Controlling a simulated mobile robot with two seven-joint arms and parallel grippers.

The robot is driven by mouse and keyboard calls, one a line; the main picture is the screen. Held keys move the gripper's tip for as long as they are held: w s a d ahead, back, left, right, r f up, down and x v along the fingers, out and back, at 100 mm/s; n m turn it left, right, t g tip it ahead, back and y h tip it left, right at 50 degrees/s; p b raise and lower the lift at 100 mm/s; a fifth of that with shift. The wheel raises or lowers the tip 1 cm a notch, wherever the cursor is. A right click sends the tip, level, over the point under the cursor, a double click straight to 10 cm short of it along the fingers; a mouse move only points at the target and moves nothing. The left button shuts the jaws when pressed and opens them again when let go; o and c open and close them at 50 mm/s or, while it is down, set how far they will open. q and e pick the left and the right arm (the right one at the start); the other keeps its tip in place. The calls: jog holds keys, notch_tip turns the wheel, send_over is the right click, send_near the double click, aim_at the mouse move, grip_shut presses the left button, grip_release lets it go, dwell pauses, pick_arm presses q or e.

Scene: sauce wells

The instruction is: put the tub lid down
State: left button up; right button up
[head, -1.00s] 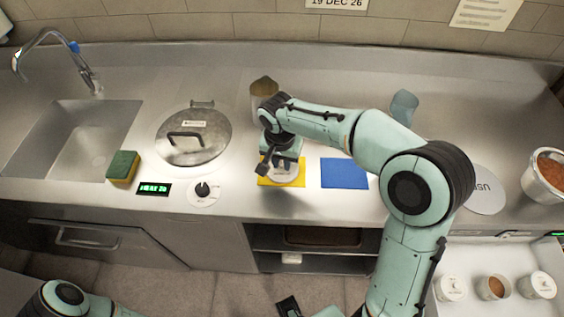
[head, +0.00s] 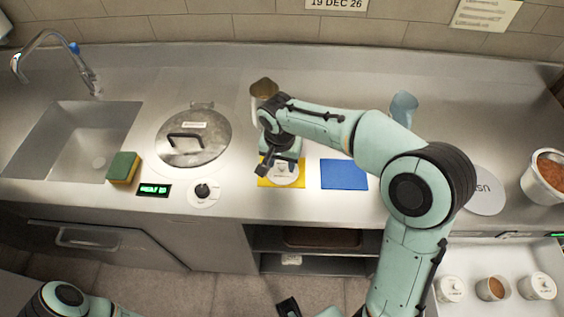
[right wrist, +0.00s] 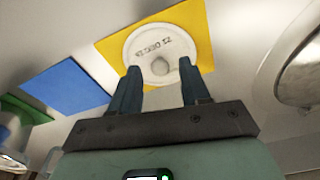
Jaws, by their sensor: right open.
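The tub lid (head: 285,178) is a white disc with a small knob and printed text. It lies flat on the yellow mat (head: 264,182). It also shows in the right wrist view (right wrist: 143,34), on the yellow mat (right wrist: 199,30). My right gripper (head: 280,163) is over the lid. In the right wrist view its two fingers (right wrist: 160,70) are apart, with the knob showing between their tips and no grip on it. Part of my left arm is at the bottom left. A dark tip (head: 288,306) at the bottom edge may be my left gripper; its jaws are unclear.
A blue mat (head: 344,174) lies right of the yellow one. A round metal lid (head: 205,150) and a dial (head: 203,192) are to the left, with a sponge (head: 123,167) by the sink (head: 82,140). Small tubs (head: 491,288) stand at the lower right.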

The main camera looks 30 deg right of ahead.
aim_at(281, 176)
notch_tip(281, 176, up, 11)
jog(key=s+p, duration=0.1)
jog(key=shift+a, duration=0.45)
